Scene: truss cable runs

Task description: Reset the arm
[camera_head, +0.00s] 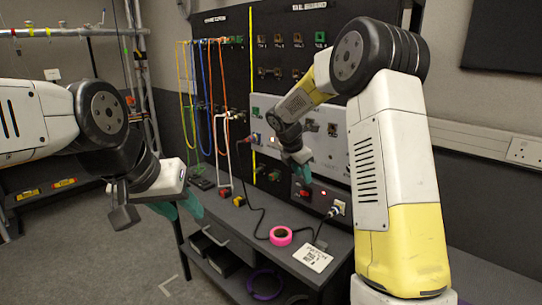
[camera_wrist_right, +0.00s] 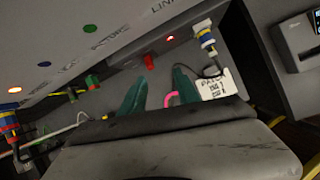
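My left gripper (camera_head: 188,211) hangs at the left of the rack, over the floor in front of the bench. Its teal fingers look spread, with nothing seen between them. My right gripper (camera_head: 303,158) is in front of the light grey connector panel, partly hidden behind its own wrist. In the right wrist view its two green fingers (camera_wrist_right: 158,90) stand apart with nothing gripped. A pink tape roll shows behind them in that view (camera_wrist_right: 172,98). My right arm is bent high at the elbow and crosses the right half of the head view.
The bench (camera_head: 262,222) holds the pink tape roll (camera_head: 281,236), a white label card (camera_head: 312,257) and a black cable. A plug (camera_head: 334,211) sits at the panel's lower right. Coloured cables (camera_head: 203,95) hang on the rack's left. The floor (camera_head: 95,250) at left is clear.

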